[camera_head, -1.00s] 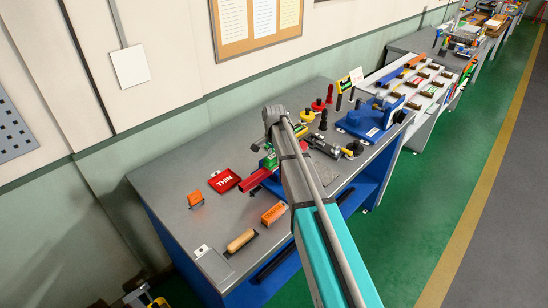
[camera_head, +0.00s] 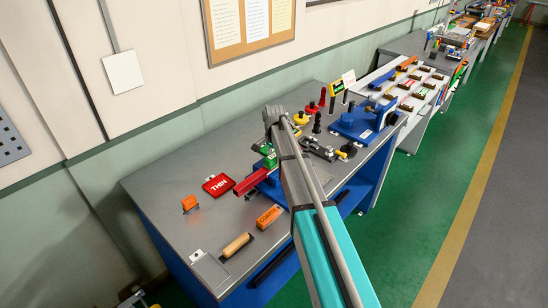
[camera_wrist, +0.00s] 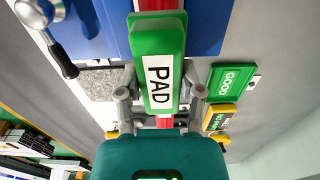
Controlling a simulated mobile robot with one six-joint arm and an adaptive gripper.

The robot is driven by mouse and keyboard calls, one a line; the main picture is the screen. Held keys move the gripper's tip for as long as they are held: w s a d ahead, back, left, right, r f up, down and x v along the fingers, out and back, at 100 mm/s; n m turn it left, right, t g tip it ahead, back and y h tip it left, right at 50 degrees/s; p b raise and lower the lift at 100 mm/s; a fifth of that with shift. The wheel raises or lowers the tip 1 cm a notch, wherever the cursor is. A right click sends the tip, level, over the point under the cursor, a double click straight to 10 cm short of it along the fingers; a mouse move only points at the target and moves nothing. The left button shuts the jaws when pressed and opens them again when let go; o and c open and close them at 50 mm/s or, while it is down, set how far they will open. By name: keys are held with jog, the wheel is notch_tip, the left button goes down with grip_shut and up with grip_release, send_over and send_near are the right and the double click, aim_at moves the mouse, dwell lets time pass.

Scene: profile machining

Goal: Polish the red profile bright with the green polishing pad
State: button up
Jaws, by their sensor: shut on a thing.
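The red profile (camera_head: 250,181) lies in a blue fixture (camera_head: 272,188) on the grey bench in the head view. In the wrist view the red profile (camera_wrist: 151,5) shows beyond and below the pad. My gripper (camera_wrist: 160,95) is shut on the green polishing pad (camera_wrist: 172,40), one finger on each side, its white PAD label facing the camera. The pad is over the profile, lined up along it; whether it touches is hidden. The pad also shows as green in the head view (camera_head: 268,157), beside my arm, which hides the gripper there.
A red THIN tray (camera_head: 218,186), orange blocks (camera_head: 268,215) and a wooden-handled tool (camera_head: 237,245) lie nearby. A green GOOD plate (camera_wrist: 231,82) and a black-handled lever (camera_wrist: 62,55) flank the pad. A blue machine (camera_head: 355,124) stands at the back right.

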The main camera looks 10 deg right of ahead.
jog(key=shift+w+d+r, duration=0.1)
jog(key=shift+w+r+p, duration=0.1)
jog(key=shift+r+p, duration=0.05)
jog(key=shift+p, duration=0.25)
notch_tip(320, 180, up, 7)
jog(key=p, duration=0.7)
jog(key=shift+r, duration=0.2)
jog(key=shift+f, duration=0.1)
